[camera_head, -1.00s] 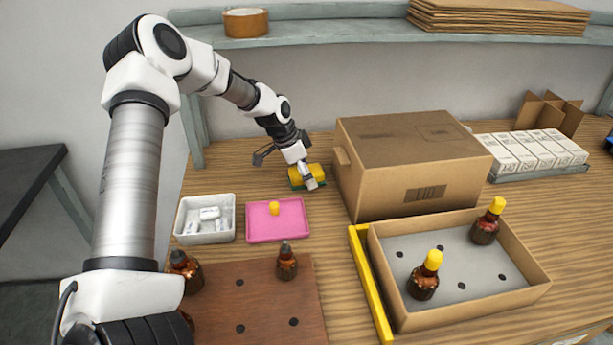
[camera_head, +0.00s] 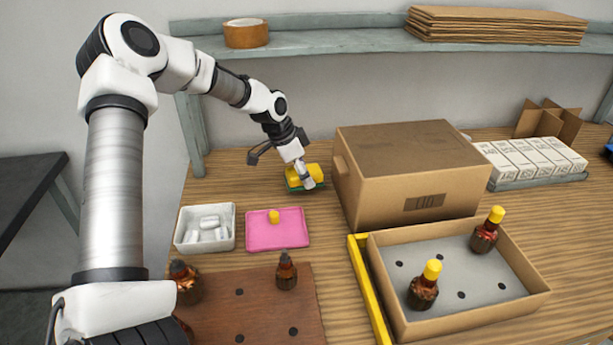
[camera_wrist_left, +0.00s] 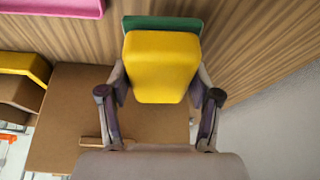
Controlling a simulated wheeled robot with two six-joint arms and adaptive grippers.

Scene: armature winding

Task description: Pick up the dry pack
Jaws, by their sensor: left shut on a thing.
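Small white packs (camera_head: 208,222) lie in a white tray (camera_head: 180,240) at the left of the table in the head view. No gripper is at them. My left gripper (camera_head: 308,180) is beyond that tray, near the left side of the large carton. It is shut on a yellow block (camera_head: 298,172), which also shows between the two fingers in the left wrist view (camera_wrist_left: 162,66). A green base (camera_head: 291,185) shows under the block, and its edge also shows in the wrist view (camera_wrist_left: 163,23). I cannot tell whether the block touches it. My right gripper is not in view.
The large closed carton (camera_head: 415,165) stands close right of the left gripper. A pink tray (camera_head: 262,238) with a yellow cap lies in front. An open carton (camera_head: 445,318) holds two yellow-capped bottles. A brown board (camera_head: 265,320) with dark bottles is at the front left.

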